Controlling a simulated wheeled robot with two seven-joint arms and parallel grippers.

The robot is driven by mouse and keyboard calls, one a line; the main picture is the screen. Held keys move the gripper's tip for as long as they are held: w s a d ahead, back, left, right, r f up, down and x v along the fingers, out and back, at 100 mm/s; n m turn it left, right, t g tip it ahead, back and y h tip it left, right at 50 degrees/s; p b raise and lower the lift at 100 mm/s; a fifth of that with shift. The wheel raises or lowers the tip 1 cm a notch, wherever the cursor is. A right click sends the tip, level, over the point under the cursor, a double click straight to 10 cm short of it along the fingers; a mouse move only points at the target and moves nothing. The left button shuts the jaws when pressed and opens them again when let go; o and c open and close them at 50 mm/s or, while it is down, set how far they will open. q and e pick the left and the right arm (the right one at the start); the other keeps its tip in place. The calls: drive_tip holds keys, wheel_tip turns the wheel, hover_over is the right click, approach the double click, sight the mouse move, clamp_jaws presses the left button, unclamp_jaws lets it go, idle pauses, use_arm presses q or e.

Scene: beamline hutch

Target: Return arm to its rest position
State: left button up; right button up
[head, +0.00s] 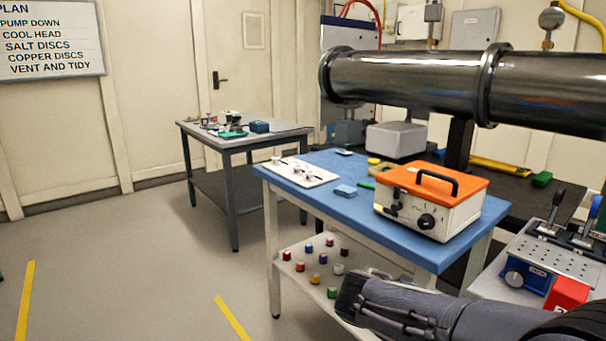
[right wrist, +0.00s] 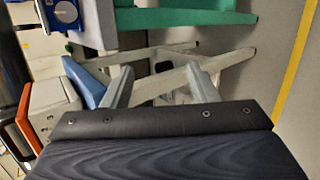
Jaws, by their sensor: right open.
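My right arm (head: 430,312) comes in from the lower right in the head view, low in front of the blue table (head: 330,220). Its gripper fingers cannot be made out there. In the right wrist view my right gripper (right wrist: 160,88) has its two fingers spread apart, with nothing between them. The fingers point toward pale metal frame parts (right wrist: 165,72); I cannot tell how far off these are. My left arm and gripper are in neither view.
A white box with an orange lid (head: 430,195) stands on the blue table, above my right arm. Small coloured pots (head: 312,278) sit on its lower shelf. Floor at left is clear.

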drive_tip(key=s+d+f+m+g+y, duration=0.2)
drive_tip(key=s+d+f+y, duration=0.15)
drive_tip(key=s, duration=0.35)
drive_tip(key=s+a+m+t+y, duration=0.25)
drive_tip(key=s+y, duration=0.25)
drive_tip(key=s, duration=0.4)
drive_tip(key=s+a+m+t+y, duration=0.1)
drive_tip(key=s+a+m+y, duration=0.35)
drive_tip(key=s, duration=0.45)
wheel_tip(320, 180, up, 21)
drive_tip(key=p, duration=2)
drive_tip(key=shift+w+d, duration=0.25)
drive_tip(key=shift+d, duration=0.1)
